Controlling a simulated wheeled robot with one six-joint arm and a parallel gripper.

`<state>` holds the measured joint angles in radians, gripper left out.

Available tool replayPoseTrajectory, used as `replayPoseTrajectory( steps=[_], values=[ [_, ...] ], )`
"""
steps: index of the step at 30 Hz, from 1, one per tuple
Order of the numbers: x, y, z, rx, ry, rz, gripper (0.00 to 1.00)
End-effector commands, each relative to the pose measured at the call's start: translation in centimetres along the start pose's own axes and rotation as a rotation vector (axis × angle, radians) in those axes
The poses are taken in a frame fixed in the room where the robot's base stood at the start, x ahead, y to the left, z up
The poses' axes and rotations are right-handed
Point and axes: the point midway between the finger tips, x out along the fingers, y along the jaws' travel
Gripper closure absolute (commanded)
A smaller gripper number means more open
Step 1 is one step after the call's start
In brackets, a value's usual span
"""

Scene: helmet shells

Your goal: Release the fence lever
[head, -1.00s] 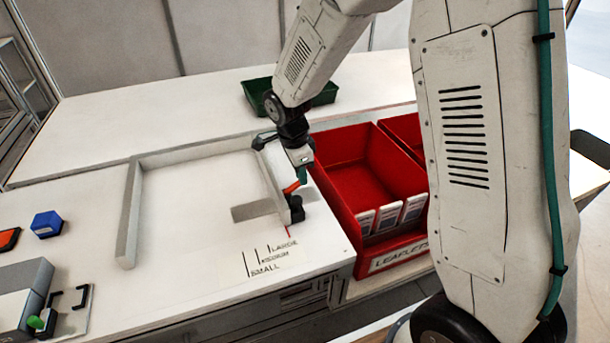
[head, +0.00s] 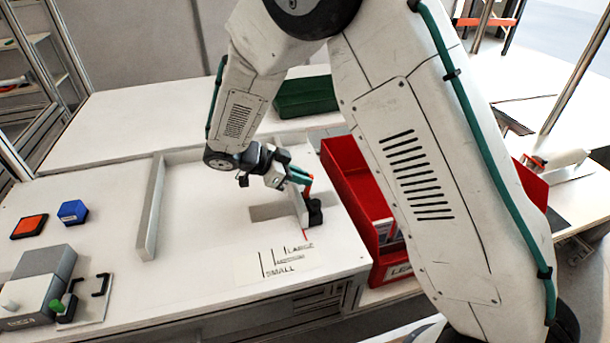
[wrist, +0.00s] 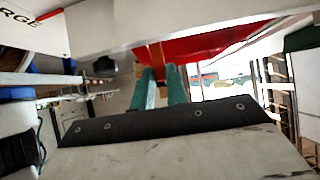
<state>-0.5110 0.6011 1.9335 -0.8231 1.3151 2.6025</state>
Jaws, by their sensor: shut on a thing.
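My gripper (head: 298,178) has teal fingers and is shut on the red-orange fence lever (head: 309,186). The lever stands roughly upright above the black clamp block (head: 315,212) at the near end of the white fence rail (head: 299,207). In the wrist view, the teal fingers (wrist: 161,90) stand on both sides of the orange lever (wrist: 155,56); the contact itself is partly hidden. A red pointer line (head: 306,236) lies beside the printed size scale (head: 285,258) marked large, medium and small, close to the large end.
A red leaflet bin (head: 350,180) stands just right of the fence, partly hidden by my arm. A green tray (head: 303,96) is at the back. A blue block (head: 73,211), an orange button (head: 30,226) and a grey device (head: 40,285) are on the left.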

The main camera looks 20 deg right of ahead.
Motion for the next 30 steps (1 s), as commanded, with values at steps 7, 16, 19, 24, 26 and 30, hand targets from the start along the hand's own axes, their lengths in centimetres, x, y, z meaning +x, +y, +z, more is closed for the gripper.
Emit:
replayPoseTrajectory(
  steps=[7, 16, 19, 24, 26, 30],
  values=[
    [-0.24, -0.05, 0.38, -0.001, 0.06, 0.0, 1.0],
    [-0.27, -0.03, 0.42, -0.001, 0.071, 0.0, 1.0],
    [-0.27, -0.02, 0.43, -0.001, 0.07, 0.0, 1.0],
    [-0.26, -0.01, 0.43, -0.001, 0.07, 0.001, 0.64],
    [-0.27, 0.0, 0.42, -0.001, 0.07, 0.001, 0.64],
    [-0.27, 0.01, 0.4, -0.001, 0.07, 0.001, 0.64]
  ],
)
